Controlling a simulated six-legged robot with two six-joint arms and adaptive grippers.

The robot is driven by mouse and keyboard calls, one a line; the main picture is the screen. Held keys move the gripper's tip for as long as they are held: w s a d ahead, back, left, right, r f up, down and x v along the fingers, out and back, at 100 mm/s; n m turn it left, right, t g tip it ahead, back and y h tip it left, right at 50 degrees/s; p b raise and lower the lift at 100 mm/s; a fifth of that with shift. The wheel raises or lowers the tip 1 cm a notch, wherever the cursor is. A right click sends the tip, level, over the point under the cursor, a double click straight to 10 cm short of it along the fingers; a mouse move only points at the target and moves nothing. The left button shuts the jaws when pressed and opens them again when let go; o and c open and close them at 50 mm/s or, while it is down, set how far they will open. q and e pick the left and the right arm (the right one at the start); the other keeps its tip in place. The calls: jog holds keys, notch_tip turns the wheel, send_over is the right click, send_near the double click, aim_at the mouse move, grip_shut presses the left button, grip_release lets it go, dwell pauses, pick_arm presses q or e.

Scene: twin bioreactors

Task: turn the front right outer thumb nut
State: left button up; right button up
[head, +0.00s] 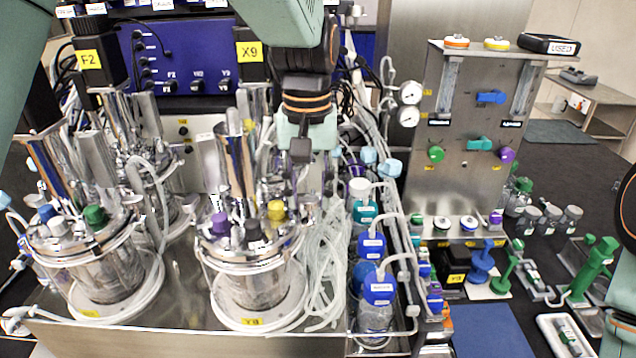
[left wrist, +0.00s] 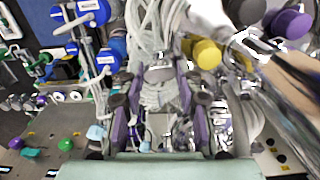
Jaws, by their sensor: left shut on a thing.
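My left gripper (head: 300,155) reaches down from the top of the head view, behind and right of the yellow cap (head: 277,210) on the front right vessel (head: 250,275). In the left wrist view, the two purple-grey fingers of my left gripper (left wrist: 160,90) stand on either side of a small grey metallic piece. They are shut on it, and by its place it is the outer thumb nut (left wrist: 158,73). The fingers hide the nut in the head view. The yellow cap (left wrist: 207,53) is just right of the fingers in the wrist view. My right gripper is out of view.
The front left vessel (head: 105,265) stands beside the right one. Clear tubing (head: 325,260) and blue-capped bottles (head: 378,290) crowd the right side. A steel valve panel (head: 465,130) stands further right.

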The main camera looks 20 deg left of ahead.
aim_at(309, 199)
pick_arm(q)
jog(key=o, duration=1.2)
jog(key=shift+w, duration=0.1)
jog(key=shift+c, duration=0.2)
jog(key=shift+r, duration=0.1)
jog(key=shift+r, duration=3.9)
jog(key=shift+f, duration=0.1)
